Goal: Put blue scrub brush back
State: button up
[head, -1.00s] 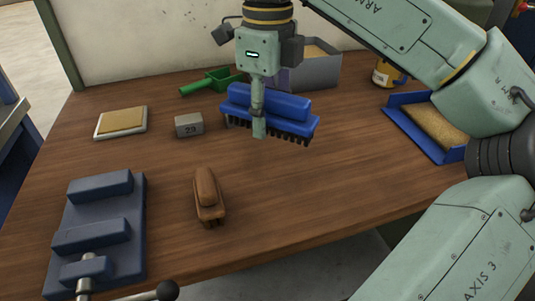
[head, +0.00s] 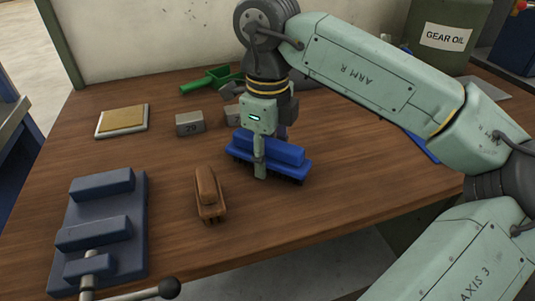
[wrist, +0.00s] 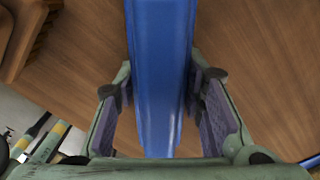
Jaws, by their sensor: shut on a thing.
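The blue scrub brush (head: 270,150) is in my gripper (head: 260,168), with its dark bristles pointing down. It is low over the wooden table, to the right of a brown brush (head: 209,193). I cannot tell whether the bristles touch the table. In the wrist view the blue brush (wrist: 160,70) runs lengthwise between the two finger pads, and my gripper (wrist: 160,112) is shut on it. The far finger is hidden behind the brush in the head view.
A blue-grey vise (head: 100,225) stands at the left front. A gear oil drum (head: 447,35) is at the back right. The front right tabletop (head: 355,185) is bare.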

aim_at(267, 139)
jog(key=o, duration=1)
jog(key=shift+f, duration=0.1)
notch_tip(267, 139, up, 12)
jog(key=shift+r, duration=0.2)
